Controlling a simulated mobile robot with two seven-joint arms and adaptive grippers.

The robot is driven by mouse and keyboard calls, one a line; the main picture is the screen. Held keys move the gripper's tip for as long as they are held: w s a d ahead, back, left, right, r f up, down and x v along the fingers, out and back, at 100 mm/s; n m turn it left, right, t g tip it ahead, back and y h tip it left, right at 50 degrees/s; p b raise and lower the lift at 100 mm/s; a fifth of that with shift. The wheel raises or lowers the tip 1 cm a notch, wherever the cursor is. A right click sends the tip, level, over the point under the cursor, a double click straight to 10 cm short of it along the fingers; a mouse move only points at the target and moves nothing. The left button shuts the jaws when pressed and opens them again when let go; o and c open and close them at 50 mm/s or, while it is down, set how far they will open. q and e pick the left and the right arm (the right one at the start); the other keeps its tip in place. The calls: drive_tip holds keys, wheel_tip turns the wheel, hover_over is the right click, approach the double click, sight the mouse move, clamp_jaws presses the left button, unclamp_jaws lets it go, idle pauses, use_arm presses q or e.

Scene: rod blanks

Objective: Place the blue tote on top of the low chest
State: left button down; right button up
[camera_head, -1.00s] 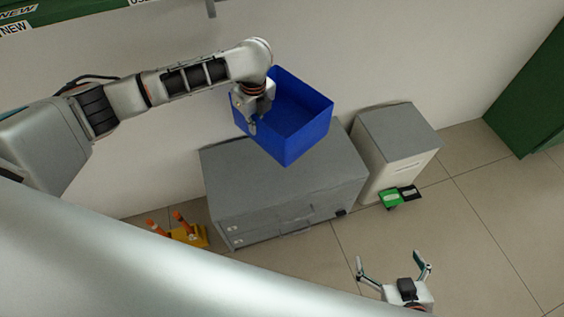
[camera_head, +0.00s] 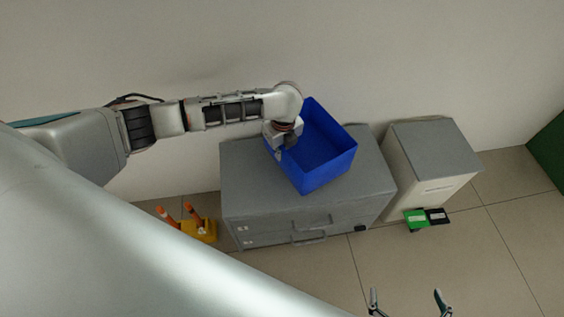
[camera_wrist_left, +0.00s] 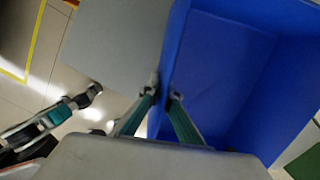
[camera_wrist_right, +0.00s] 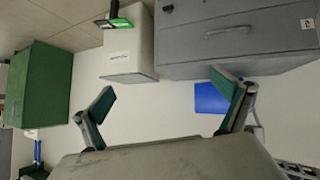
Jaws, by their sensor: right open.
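The blue tote (camera_head: 325,148) is an open box, upright and turned at an angle over the grey low chest (camera_head: 270,215). Whether its base touches the chest top I cannot tell. My left gripper (camera_head: 281,147) is at the tote's left wall; in the left wrist view its fingers (camera_wrist_left: 164,95) close on both sides of that blue wall (camera_wrist_left: 171,65). In the right wrist view the tote (camera_wrist_right: 209,98) shows partly, close to the chest (camera_wrist_right: 235,40). My right gripper (camera_head: 407,299) is open and empty, over the floor at the bottom of the head view.
A white cabinet with a grey top (camera_head: 436,150) stands right of the chest. A green and black item (camera_head: 415,218) is at its front. A yellow holder with orange sticks (camera_head: 200,228) stands left of the chest. The wall is behind; floor is clear in front.

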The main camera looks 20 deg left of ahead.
sight(281, 163)
use_arm(q)
wheel_tip(281, 163, down, 4)
drive_tip(key=shift+s+f+b, duration=0.1)
drive_tip(key=shift+f+b, duration=0.1)
drive_tip(key=shift+b, duration=0.75)
drive_tip(key=shift+f, duration=0.65)
drive_tip(key=shift+w+r, duration=0.2)
drive_tip(key=shift+f, duration=0.1)
drive_tip(key=c, duration=2.3)
unclamp_jaws()
drive_tip(key=shift+s+f, duration=0.1)
use_arm(e)
drive_tip(key=shift+w+a, duration=0.35)
drive_tip(key=shift+a, duration=0.05)
